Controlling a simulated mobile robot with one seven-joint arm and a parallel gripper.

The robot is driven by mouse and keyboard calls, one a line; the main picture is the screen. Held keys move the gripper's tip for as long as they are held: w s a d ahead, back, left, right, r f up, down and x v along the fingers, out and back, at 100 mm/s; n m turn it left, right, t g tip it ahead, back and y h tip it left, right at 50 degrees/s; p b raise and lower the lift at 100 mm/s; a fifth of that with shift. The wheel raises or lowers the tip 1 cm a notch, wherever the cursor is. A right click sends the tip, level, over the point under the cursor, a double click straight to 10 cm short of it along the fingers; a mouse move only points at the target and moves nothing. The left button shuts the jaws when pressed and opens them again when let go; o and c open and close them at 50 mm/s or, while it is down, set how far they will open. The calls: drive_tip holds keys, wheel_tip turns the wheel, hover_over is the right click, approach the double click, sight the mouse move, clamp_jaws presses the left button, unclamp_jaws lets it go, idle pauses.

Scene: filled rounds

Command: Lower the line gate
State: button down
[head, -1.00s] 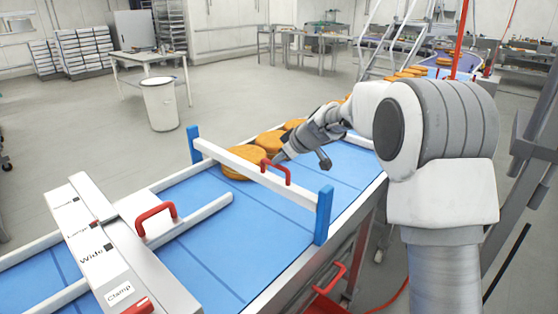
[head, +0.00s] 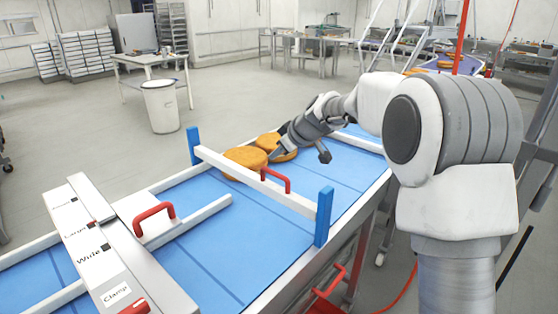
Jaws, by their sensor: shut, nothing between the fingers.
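The line gate (head: 235,173) is a white bar between two blue posts, slanting across the blue belt (head: 215,250). A red handle (head: 277,180) stands on it. Whether its underside touches the belt is unclear. Two orange-brown rounds (head: 245,158) lie on the belt just behind the bar, the front one partly hidden by it. My gripper (head: 273,154) is shut and empty, reaching in from the right. It appears behind and above the handle, apart from it, in front of the rear round. Whether it touches a round is unclear.
A white guide panel (head: 92,245) with labels, including "Wide" and "Clamp", and a red handle (head: 153,216) stands at the front left. A white bin (head: 161,108) and a table (head: 150,58) are behind the belt.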

drive_tip(key=c, duration=1.5)
unclamp_jaws()
drive_tip(key=v, duration=0.8)
drive_tip(key=shift+s+d+r+b, duration=0.1)
drive_tip(key=shift+s+d+b, duration=0.2)
drive_tip(key=shift+b, duration=0.1)
drive_tip(key=shift+c, duration=0.2)
drive_tip(key=o, duration=0.5)
drive_tip(key=shift+s+r+p, duration=0.15)
drive_tip(key=shift+r+p, duration=0.2)
drive_tip(key=shift+p, duration=0.1)
drive_tip(key=shift+c, duration=0.2)
drive_tip(key=shift+o, duration=1.3)
drive_tip(key=shift+a+r+g+h+p, duration=0.3)
drive_tip(key=shift+a+g+p, duration=0.1)
drive_tip(key=shift+p, duration=0.3)
drive_tip(key=a+r+g+h+p, duration=0.1)
drive_tip(key=p, duration=0.3)
drive_tip(key=shift+s+r+p, duration=0.1)
drive_tip(key=shift+r+p, duration=0.15)
drive_tip(key=shift+p, duration=0.1)
drive_tip(key=h+p, duration=0.2)
drive_tip(key=p, duration=0.3)
approach(274, 172)
drive_tip(key=shift+m+g, duration=0.3)
drive_tip(key=x, duration=0.8)
drive_tip(key=shift+w, duration=0.35)
drive_tip(key=shift+r, duration=0.1)
clamp_jaws()
drive_tip(key=shift+b, duration=0.3)
